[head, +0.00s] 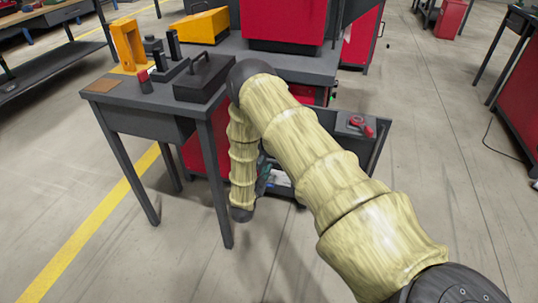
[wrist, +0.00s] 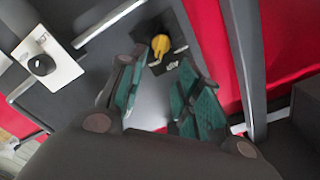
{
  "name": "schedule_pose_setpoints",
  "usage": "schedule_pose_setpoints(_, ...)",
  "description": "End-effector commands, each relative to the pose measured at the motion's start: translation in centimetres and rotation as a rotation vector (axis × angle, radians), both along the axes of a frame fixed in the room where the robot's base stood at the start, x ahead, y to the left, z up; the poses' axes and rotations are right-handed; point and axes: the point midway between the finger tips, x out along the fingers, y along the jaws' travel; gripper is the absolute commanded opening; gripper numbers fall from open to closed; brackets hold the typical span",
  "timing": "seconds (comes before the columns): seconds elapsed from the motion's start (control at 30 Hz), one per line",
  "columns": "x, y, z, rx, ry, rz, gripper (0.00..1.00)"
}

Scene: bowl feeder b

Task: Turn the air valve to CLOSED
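A yellow handle (wrist: 160,46), which looks like the air valve's, shows at the top middle of the wrist view. A small dark label (wrist: 165,65) lies just below it, its lettering too small to read. My gripper (wrist: 158,72) is open, its teal-padded fingers apart and nothing held between them. The handle appears just beyond the fingertips, in line with the gap; I see no contact. In the head view my gripper (head: 266,180) is mostly hidden behind my arm, and the yellow handle cannot be seen there.
A black knob on a white plate (wrist: 60,70) is left of the fingers. Red panels (wrist: 212,50) and a dark post (wrist: 243,60) stand right. A dark table (head: 150,98) carries a black box (head: 200,80). A red-handled item (head: 360,125) lies on a dark surface right of my arm.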

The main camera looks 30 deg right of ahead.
Motion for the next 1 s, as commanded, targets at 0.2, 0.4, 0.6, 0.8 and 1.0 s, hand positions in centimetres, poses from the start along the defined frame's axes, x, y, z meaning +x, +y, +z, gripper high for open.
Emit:
schedule_pose_setpoints(0.2,1.8,-2.1,0.0,-0.001,0.000,0.001,0.34)
schedule_pose_setpoints(0.4,3.9,-4.6,-0.1,0.000,0.000,0.000,0.34)
schedule_pose_setpoints(0.6,5.7,-6.6,-0.1,0.000,0.002,0.001,0.34)
schedule_pose_setpoints(0.8,6.5,-7.7,0.0,0.001,0.003,0.001,0.34)
schedule_pose_setpoints(1.0,6.7,-7.9,0.0,0.000,0.003,0.002,0.34)
